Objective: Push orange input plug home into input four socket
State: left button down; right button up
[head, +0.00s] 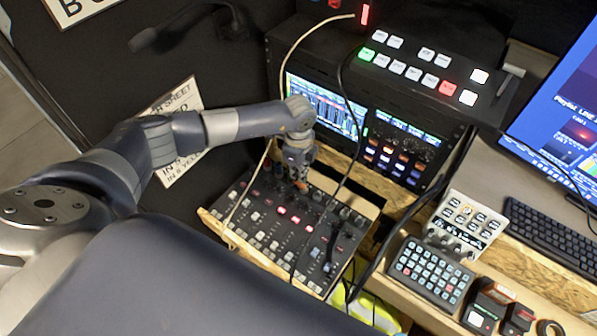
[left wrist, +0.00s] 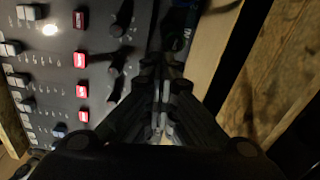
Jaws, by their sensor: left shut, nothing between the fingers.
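My left gripper (head: 299,172) reaches down over the upper edge of the black audio mixer (head: 262,222), its fingers shut with nothing between them. A small orange spot, perhaps the orange input plug (head: 301,185), shows just below the fingertips in the head view. I cannot tell whether the fingers touch it or how deep it sits. In the left wrist view, the shut fingers (left wrist: 163,112) point at the mixer's edge beside its knobs (left wrist: 122,30); no orange shows there. The input four socket is hidden or too small to tell. My right gripper is not in view.
A wooden frame (head: 222,233) borders the mixer. A pale cable (head: 259,165) and dark cables hang close to my arm and across the mixer. A screen rack (head: 327,104) stands behind. Button pads (head: 432,272) and a keyboard (head: 550,238) lie to the right.

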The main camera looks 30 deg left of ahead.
pick_arm(q)
jog(key=shift+r+p, duration=1.3)
jog(key=shift+r, duration=0.1)
jog(key=shift+s+r, duration=0.1)
notch_tip(320, 180, up, 12)
jog(key=shift+f, duration=0.25)
